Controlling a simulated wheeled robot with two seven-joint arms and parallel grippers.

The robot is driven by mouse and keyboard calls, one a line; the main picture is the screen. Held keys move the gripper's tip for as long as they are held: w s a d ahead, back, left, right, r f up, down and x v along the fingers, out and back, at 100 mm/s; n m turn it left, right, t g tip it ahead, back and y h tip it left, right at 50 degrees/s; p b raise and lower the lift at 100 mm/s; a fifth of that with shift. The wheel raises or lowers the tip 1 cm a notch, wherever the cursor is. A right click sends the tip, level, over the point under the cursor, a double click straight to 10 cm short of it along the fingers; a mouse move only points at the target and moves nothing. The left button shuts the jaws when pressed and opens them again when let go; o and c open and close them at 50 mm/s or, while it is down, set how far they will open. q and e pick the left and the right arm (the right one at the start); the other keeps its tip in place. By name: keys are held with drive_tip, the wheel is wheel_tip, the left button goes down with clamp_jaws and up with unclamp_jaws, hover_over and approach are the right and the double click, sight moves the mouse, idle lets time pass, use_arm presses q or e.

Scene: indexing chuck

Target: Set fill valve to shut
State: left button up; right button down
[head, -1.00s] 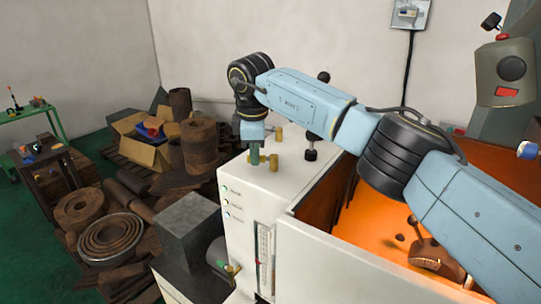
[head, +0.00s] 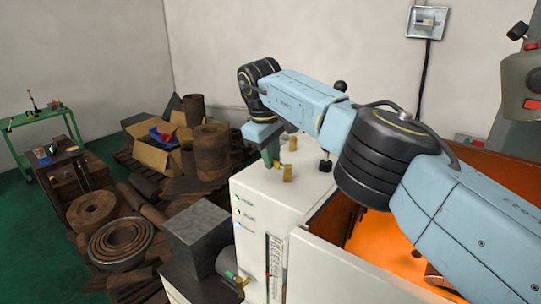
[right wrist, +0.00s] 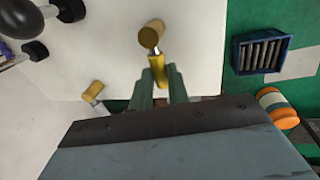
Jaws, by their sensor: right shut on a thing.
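My right gripper (head: 274,163) comes down over the top of the white cabinet, its green fingers tilted. In the right wrist view the gripper (right wrist: 161,84) is shut on a yellow handle (right wrist: 157,68), which has a round brass-coloured knob (right wrist: 151,36) at its far end. A second brass-coloured knob (right wrist: 94,90) on a metal stem stands apart at the left. No label shows which one is the fill valve. The fingers hide part of the held handle. My left gripper is not in view.
The white cabinet (head: 262,215) has several indicator lights and a gauge (head: 274,265). A small green-and-yellow fitting (head: 238,279) sits low in front. Black-knobbed levers (head: 325,165) stand right of my gripper. An orange-lit bay (head: 385,240) lies beneath my arm.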

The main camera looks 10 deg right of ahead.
idle(0.4)
drive_tip(key=c, duration=1.3)
unclamp_jaws()
drive_tip(key=shift+c, duration=0.2)
wheel_tip(320, 180, up, 13)
drive_tip(key=s+a+p, duration=0.1)
drive_tip(key=a+p, duration=0.1)
drive_tip(key=p, duration=0.2)
drive_tip(key=shift+s, duration=0.35)
